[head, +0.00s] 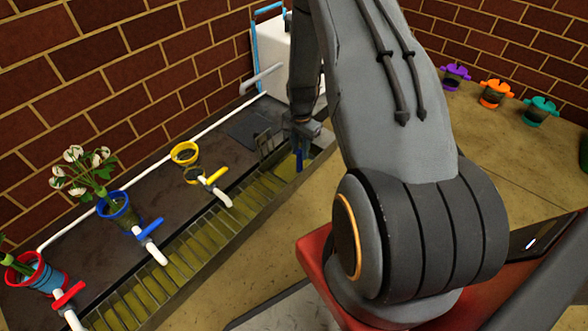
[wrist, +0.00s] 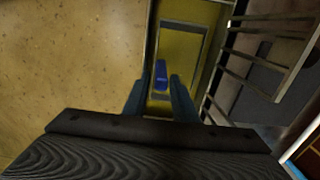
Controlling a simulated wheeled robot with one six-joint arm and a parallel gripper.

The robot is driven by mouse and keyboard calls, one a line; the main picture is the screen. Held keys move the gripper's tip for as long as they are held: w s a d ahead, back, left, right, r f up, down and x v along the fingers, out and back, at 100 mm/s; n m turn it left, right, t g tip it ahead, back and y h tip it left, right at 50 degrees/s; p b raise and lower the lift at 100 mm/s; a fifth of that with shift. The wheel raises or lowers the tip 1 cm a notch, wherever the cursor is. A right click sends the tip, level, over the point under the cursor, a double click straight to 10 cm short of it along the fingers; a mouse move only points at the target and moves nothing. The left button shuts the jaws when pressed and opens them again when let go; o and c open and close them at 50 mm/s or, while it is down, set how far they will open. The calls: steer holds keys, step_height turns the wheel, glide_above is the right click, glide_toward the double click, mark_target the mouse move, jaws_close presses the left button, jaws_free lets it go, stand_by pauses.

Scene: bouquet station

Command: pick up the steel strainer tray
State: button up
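My gripper (wrist: 160,98) is open, with its two dark blue fingers apart and pointing down at the far end of the trough. It also shows in the head view (head: 300,141), partly behind my arm. A bright blue upright piece (wrist: 161,77), which looks like a handle, lies between and beyond the fingertips; I see no clear contact. It also shows in the head view (head: 299,161). It stands over a yellowish bottom within a grey frame (wrist: 193,42), possibly the steel strainer tray. Most of that frame is hidden, so I cannot be sure.
A grey metal rack (wrist: 250,62) stands close right of the fingers in the wrist view. A slatted trough (head: 190,250) runs beside a dark ledge (head: 150,195) with potted flowers (head: 120,210) and coloured taps (head: 145,232). Beige floor (wrist: 75,60) lies clear on the left.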

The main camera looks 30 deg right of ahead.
mark_target(300, 160)
steer(key=shift+f+b, duration=1.85)
steer(key=shift+f, duration=1.2)
steer(key=shift+r, duration=0.1)
jaws_close()
